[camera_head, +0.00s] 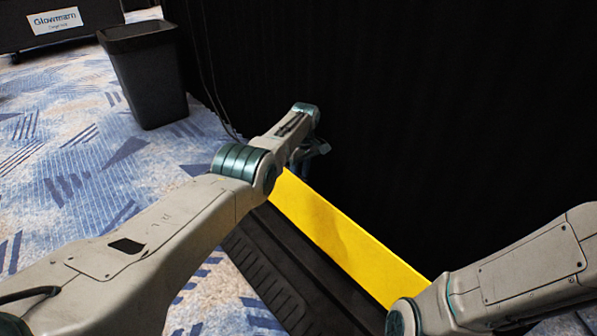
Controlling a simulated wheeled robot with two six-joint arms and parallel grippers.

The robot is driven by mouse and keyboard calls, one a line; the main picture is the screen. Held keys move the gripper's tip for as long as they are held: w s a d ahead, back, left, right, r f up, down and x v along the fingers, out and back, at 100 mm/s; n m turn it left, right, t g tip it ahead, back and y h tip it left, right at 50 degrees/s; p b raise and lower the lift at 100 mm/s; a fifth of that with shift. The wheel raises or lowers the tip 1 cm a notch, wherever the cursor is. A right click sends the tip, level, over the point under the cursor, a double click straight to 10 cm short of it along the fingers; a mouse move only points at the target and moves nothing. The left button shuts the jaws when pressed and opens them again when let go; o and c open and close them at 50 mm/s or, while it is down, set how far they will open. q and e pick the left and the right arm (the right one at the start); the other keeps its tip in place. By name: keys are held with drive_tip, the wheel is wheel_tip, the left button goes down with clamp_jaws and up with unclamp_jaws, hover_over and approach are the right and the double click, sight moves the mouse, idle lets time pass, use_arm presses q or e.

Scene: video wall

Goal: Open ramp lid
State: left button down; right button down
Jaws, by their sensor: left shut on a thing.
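The ramp lid is a long yellow panel (335,232) standing raised along the far side of a black ramp (275,265) on the floor. My left gripper (318,150) is at the far left end of the yellow lid, against the black curtain. It is shut on the lid's edge, though the wrist and forearm hide most of the contact. My right arm reaches in at the lower right and covers the near end of the lid; its gripper is out of view.
A black curtain (420,110) stands close behind the lid. A black waste bin (148,75) stands at the upper left, with a dark case (40,35) bearing a white label behind it. Patterned blue carpet (70,160) is open on the left. Thin cables hang beside the curtain.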

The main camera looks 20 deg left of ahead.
use_arm(q)
drive_tip(key=c, duration=1.5)
unclamp_jaws()
drive_tip(key=shift+w+d, duration=0.3)
drive_tip(key=shift+d, duration=0.3)
drive_tip(key=shift+w+d+f, duration=0.1)
drive_tip(key=shift+d, duration=0.05)
drive_tip(key=r+p, duration=0.2)
drive_tip(key=r, duration=0.1)
drive_tip(key=r+p, duration=0.3)
drive_tip(key=r, duration=0.1)
drive_tip(key=r+p, duration=0.2)
drive_tip(key=r, duration=0.2)
drive_tip(key=shift+w+p, duration=0.3)
drive_tip(key=shift+p, duration=0.05)
drive_tip(key=shift+a+f, duration=0.1)
drive_tip(key=shift+a, duration=0.1)
drive_tip(key=shift+s, duration=0.15)
